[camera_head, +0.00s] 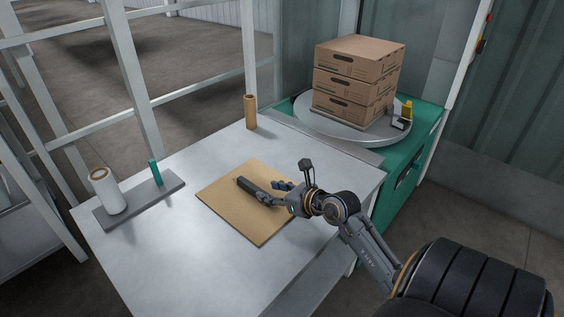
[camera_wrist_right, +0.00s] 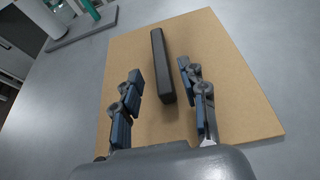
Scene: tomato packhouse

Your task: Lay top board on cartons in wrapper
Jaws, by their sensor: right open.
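The top board (camera_head: 232,208) is a flat tan sheet lying on the grey table, with a dark bar-shaped handle (camera_head: 250,188) on its middle. Both also show in the right wrist view, the board (camera_wrist_right: 235,85) below the handle (camera_wrist_right: 168,60). My right gripper (camera_head: 274,193) is low over the board's right part. Its fingers are open, one on each side of the handle's near end, with gaps visible in the wrist view. Three brown cartons (camera_head: 350,87) stand stacked on the round grey turntable (camera_head: 318,127) of the wrapper. My left gripper is not in view.
A grey plate (camera_head: 140,204) at the table's left holds a white roll (camera_head: 107,193) and a green post (camera_head: 155,172). A tan cylinder (camera_head: 250,112) stands at the far edge. A yellow-topped fitting (camera_head: 406,111) sits beside the cartons. The table's front (camera_head: 165,270) is clear.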

